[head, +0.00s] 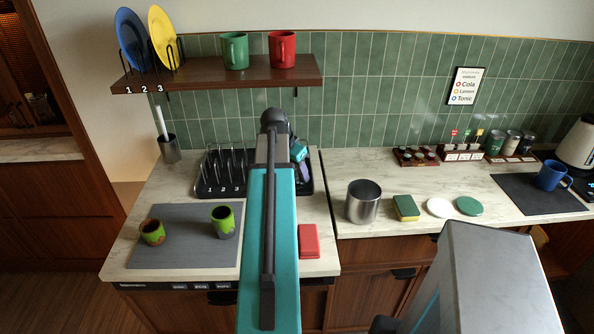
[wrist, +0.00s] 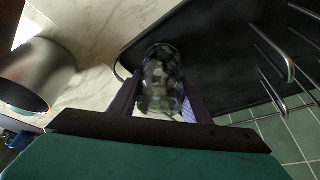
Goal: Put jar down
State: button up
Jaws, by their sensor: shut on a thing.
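A clear glass jar (wrist: 163,72) with dark and pale mottled contents is between the two purple fingers of my gripper (wrist: 160,98) in the wrist view. The fingers are shut on its sides. The black tray of the dish rack (wrist: 215,45) is behind the jar in that view; I cannot tell whether the jar touches it. In the head view my gripper (head: 301,160) shows only partly beside my arm, at the right end of the dish rack (head: 203,188). The jar is hidden there.
A metal canister (head: 363,201) stands on the right counter, with a sponge (head: 405,207) and two round discs beside it. Several jars (head: 512,142) stand at the back right. A red block (head: 309,241) lies near the front edge.

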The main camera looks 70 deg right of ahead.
jog(key=shift+f, duration=0.1)
jog(key=o, duration=1.2)
jog(key=shift+b+v, duration=1.15)
jog(key=shift+v, duration=4.95)
jog(key=shift+s, duration=0.2)
